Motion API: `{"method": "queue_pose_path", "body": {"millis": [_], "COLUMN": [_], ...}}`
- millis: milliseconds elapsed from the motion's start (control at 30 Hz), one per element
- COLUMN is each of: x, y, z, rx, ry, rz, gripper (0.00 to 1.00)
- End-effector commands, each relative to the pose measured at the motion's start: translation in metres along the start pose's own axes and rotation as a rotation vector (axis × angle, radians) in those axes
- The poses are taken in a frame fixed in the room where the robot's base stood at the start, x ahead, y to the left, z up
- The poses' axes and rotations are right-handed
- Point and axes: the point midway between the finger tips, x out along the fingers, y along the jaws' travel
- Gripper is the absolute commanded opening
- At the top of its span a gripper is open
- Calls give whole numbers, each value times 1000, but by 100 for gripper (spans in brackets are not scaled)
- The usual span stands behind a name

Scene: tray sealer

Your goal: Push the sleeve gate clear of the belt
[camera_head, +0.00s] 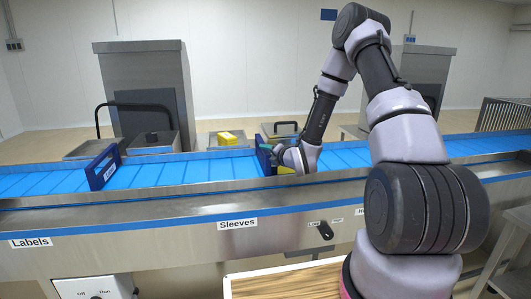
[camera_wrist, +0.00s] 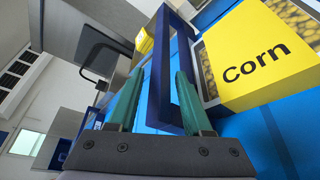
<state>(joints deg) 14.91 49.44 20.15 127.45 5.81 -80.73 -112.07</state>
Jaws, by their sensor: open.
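A blue frame gate (camera_head: 263,158) stands across the blue belt (camera_head: 190,172), behind the Sleeves sign (camera_head: 237,224). My gripper (camera_head: 274,154) is at this gate, low over the belt. In the wrist view my gripper (camera_wrist: 160,76) is open, with green fingers. A bar of the blue gate (camera_wrist: 162,62) shows between and beyond the fingers; I cannot tell whether they touch it. My gripper and wrist hide part of the gate in the head view.
A yellow Corn pack (camera_wrist: 255,60) is on the belt right beside the gate. Another blue gate (camera_head: 103,167) stands further left, near the Labels sign (camera_head: 30,242). A yellow box (camera_head: 227,138) sits behind the belt. A black knob (camera_head: 325,231) is on the front panel.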

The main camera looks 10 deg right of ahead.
Motion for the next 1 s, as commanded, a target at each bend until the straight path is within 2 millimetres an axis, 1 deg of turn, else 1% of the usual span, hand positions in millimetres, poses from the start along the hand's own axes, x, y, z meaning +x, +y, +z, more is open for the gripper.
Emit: {"method": "queue_pose_path", "body": {"millis": [33,100,200,467,500,600,1000], "x": [6,11,15,16,16,16,16], "y": [0,0,0,0,0,0,0], "z": [0,0,0,0,0,0,0], "rx": [1,1,2,1,1,1,1], "ry": [0,0,1,1,1,1,0], "rz": [0,0,-1,-1,-1,-1,-1], "gripper": [50,50,50,50,34,0,0]}}
